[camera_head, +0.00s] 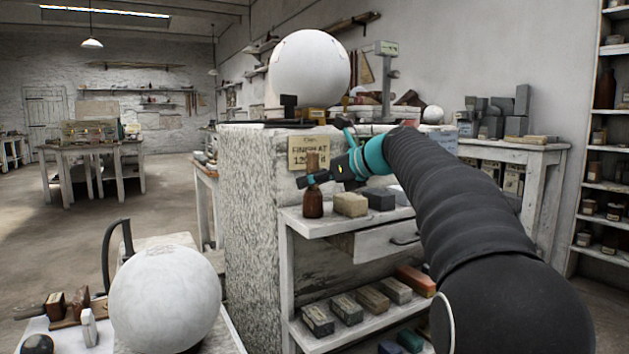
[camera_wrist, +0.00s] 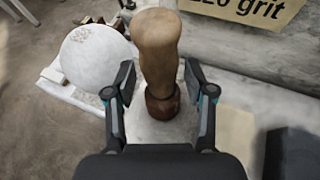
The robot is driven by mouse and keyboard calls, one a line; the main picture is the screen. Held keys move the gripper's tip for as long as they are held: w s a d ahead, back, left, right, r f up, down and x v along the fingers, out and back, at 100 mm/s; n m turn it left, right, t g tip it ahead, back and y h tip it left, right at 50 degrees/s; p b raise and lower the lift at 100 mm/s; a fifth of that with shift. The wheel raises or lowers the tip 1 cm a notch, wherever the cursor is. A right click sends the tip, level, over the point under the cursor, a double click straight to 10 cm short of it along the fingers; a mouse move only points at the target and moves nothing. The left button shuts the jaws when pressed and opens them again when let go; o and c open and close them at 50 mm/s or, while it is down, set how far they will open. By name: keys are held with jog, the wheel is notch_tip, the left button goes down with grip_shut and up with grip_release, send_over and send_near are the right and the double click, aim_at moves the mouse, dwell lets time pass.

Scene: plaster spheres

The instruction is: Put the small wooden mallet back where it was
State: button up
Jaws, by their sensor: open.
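The small wooden mallet (camera_head: 313,204) stands upright, head down, at the left end of the white shelf top (camera_head: 331,223). Its dark reddish-brown head is at the bottom and its pale handle points up. In the wrist view the mallet (camera_wrist: 158,48) stands between the two fingers of my gripper (camera_wrist: 158,82), with the handle's top toward the camera. My gripper (camera_head: 325,167) is open, one finger on each side of the mallet, with a visible gap on both sides. The fingers partly cover the handle in the head view.
A tan block (camera_head: 350,205) and a dark grey block (camera_head: 380,200) stand right of the mallet. A rough stone block (camera_head: 252,220) with a grit sign (camera_head: 308,153) rises behind. A large plaster sphere (camera_head: 166,299) sits lower left; another (camera_head: 310,69) sits on top.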

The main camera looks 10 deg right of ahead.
jog(key=shift+r, duration=0.15)
jog(key=v, duration=1.2)
jog(key=shift+s, duration=0.1)
jog(key=s+a+f+n+g+h, duration=0.2)
jog(key=s+a+f+n, duration=0.2)
jog(key=s+f+n, duration=0.35)
jog(key=s+a+f+n+g+h, duration=0.1)
jog(key=s+a+f+n+h, duration=0.2)
jog(key=s+a+f+n, duration=0.45)
jog(key=s+d+f+n+h, duration=0.2)
jog(key=s+f+n, duration=0.4)
jog(key=s+f, duration=0.2)
jog(key=s+d+f+n+g+h, duration=0.1)
jog(key=s+d+f+n+h, duration=0.1)
jog(key=s+f+n, duration=0.5)
notch_tip(320, 180, down, 4)
jog(key=shift+s+f+g, duration=0.15)
jog(key=shift+s+g, duration=0.15)
jog(key=shift+s, duration=0.65)
